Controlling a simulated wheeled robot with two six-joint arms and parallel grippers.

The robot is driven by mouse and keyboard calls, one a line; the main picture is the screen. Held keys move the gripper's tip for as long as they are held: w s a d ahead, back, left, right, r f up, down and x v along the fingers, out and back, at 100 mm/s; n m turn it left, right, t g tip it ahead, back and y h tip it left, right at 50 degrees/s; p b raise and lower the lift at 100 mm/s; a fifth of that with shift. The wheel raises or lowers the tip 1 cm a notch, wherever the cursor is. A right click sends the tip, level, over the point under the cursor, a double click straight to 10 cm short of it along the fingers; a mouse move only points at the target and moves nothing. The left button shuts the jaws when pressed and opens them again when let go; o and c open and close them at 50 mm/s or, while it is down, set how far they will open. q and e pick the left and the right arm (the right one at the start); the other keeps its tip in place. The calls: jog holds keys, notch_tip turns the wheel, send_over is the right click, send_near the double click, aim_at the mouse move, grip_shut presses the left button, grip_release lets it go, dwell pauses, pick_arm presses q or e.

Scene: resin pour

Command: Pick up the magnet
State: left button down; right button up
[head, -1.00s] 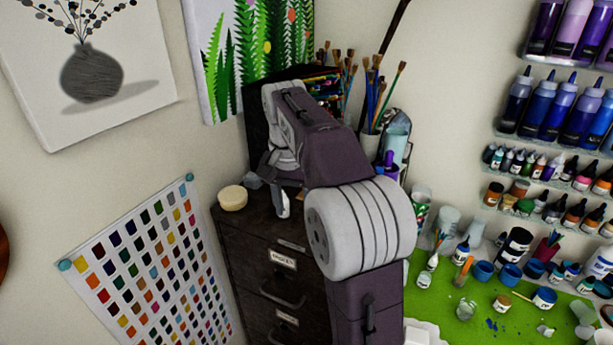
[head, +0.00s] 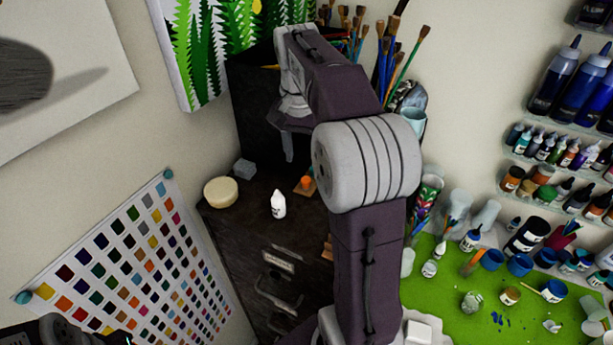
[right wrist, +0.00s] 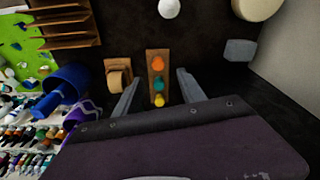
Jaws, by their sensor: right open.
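No piece is clearly marked as the magnet. Small round orange, teal and yellow pieces (right wrist: 158,82) sit in a row on a wooden strip (right wrist: 155,57) in the right wrist view. In the head view one orange piece (head: 306,182) shows on the strip atop the dark cabinet (head: 235,228). My right gripper (right wrist: 158,76) is open, with its fingers on either side of the strip and nothing held. In the head view the right gripper (head: 289,150) is above the cabinet top, mostly hidden by my arm. My left gripper does not show clearly.
A white bottle (head: 278,205), a round cream tub (head: 221,192) and a grey block (head: 244,168) stand on the cabinet. A tape roll on a wooden holder (right wrist: 117,78) is beside the strip. Brushes (head: 388,70) stand behind. A crowded green mat (head: 440,300) is right.

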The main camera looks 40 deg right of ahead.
aim_at(306, 179)
jog(key=shift+s+a+f, duration=0.2)
jog(key=shift+s+f, duration=0.05)
jog(key=shift+f, duration=0.25)
jog(key=shift+s+a+f, duration=0.15)
jog(key=shift+s+f, duration=0.05)
jog(key=shift+f, duration=0.25)
jog(key=shift+w+d+f, duration=0.15)
jog(key=shift+f, duration=0.05)
jog(key=f, duration=0.1)
jog(key=d+f+p, duration=0.1)
jog(key=f, duration=0.1)
jog(key=w+f, duration=0.1)
jog(key=f, duration=0.1)
jog(key=shift+d, duration=0.2)
jog(key=shift+s+a+f, duration=0.1)
jog(key=shift+f, duration=0.05)
jog(key=shift+s+a, duration=0.1)
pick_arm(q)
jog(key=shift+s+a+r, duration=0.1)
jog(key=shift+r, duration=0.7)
pick_arm(e)
grip_shut()
